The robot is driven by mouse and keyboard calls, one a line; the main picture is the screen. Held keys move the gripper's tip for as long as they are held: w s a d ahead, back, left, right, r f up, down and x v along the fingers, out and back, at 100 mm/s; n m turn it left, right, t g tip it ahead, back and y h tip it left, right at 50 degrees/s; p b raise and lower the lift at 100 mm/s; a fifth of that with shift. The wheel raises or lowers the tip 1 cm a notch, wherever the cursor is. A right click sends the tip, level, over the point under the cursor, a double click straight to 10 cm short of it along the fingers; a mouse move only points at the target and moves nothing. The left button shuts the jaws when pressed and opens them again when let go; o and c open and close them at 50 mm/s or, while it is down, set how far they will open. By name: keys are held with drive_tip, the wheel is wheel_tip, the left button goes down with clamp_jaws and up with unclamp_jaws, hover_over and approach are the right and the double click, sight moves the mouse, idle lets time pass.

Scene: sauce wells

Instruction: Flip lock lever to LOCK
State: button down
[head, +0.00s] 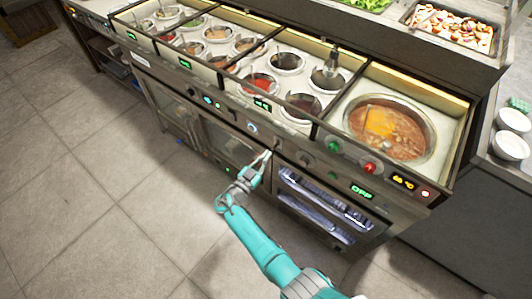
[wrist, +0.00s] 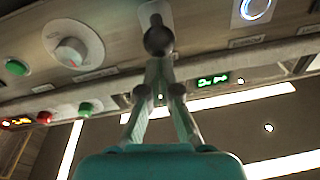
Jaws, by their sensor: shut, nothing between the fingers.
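The lock lever (wrist: 158,41) shows in the wrist view as a dark round-ended piece on a pale plate, on the counter's front panel. In the head view it is small near my fingertips, and I cannot read its position or any label. My gripper (head: 266,155) is at the front panel of the counter. In the wrist view my gripper (wrist: 160,63) has its fingers shut together with nothing between them. Its tips are right at the lever's round end and seem to touch it. The fingertips partly overlap the lever.
A white dial (wrist: 72,45) and a green button (wrist: 15,67) are beside the lever, with a blue-lit ring button (wrist: 255,8) on the other side. A handrail (wrist: 245,62) runs below the panel. Sauce wells (head: 287,63) and a large soup pot (head: 350,118) are above. The floor in front is clear.

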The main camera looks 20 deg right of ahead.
wheel_tip(320, 180, down, 3)
drive_tip(key=shift+r, duration=0.2)
drive_tip(key=shift+s+d+f, duration=0.1)
drive_tip(key=shift+d+f, duration=0.05)
drive_tip(key=shift+f, duration=0.05)
idle(0.5)
